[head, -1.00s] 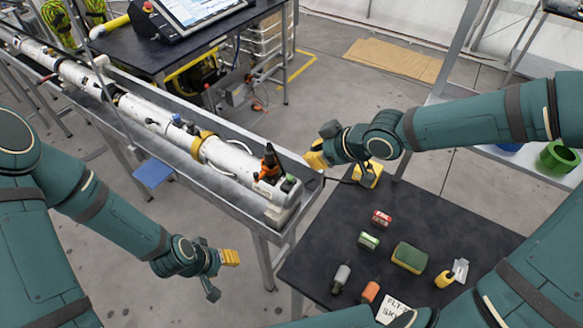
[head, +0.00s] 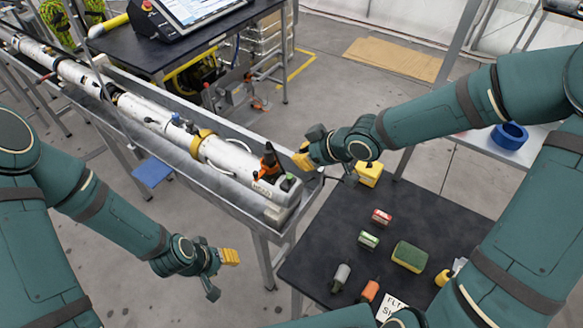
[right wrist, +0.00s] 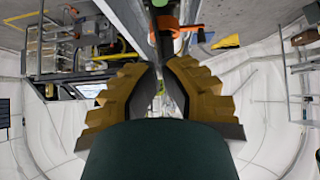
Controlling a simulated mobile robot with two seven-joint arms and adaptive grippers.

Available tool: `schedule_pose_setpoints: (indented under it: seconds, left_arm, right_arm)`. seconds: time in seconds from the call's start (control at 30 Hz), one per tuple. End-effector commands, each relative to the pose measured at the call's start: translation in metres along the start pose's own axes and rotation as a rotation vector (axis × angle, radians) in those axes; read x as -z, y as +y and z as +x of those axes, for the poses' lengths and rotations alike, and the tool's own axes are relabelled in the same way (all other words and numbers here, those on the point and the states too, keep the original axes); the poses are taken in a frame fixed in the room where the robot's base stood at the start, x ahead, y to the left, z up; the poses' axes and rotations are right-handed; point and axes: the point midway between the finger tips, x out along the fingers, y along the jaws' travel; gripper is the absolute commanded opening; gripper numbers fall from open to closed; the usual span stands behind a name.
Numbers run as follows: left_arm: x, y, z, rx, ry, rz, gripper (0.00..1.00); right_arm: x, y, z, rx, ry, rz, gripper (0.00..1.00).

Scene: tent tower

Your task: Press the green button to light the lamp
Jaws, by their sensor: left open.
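The green button (head: 288,182) sits on top of the near end of the long white tube (head: 232,160), behind an orange lever fitting (head: 269,161) as seen from the left. My right gripper (head: 309,147) is open and empty, just above and right of the button in the head view, apart from it. My left gripper (head: 221,272) is open and empty over the floor. I cannot pick out a lamp.
The tube lies in a grey metal trough (head: 255,222). A black table (head: 330,235) holds a yellow box (head: 369,173), a green-yellow sponge (head: 408,256), small red and green boxes, and cylinders. A blue ring (head: 509,135) lies on a shelf at the right.

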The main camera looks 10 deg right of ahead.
Motion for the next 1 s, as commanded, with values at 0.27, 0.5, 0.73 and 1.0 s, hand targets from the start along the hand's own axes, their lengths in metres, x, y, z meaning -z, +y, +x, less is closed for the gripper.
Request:
schedule_pose_setpoints:
  seconds: [0.27,0.5,0.73,1.0]
  left_arm:
    - [-0.004,-0.009,0.021,0.001,0.001,-0.003,0.47]
    - [-0.006,-0.017,0.045,0.005,0.003,-0.003,0.47]
    - [-0.007,-0.021,0.058,0.008,0.004,-0.004,0.47]
    - [-0.008,-0.021,0.059,0.009,0.004,-0.004,0.47]
  right_arm:
    - [-0.003,-0.001,0.033,-0.001,0.001,-0.005,0.0]
    - [-0.009,0.0,0.067,-0.001,-0.002,-0.003,0.0]
    - [-0.025,0.0,0.082,-0.002,-0.001,-0.002,0.0]
    - [-0.028,0.001,0.085,-0.004,-0.001,-0.002,0.0]
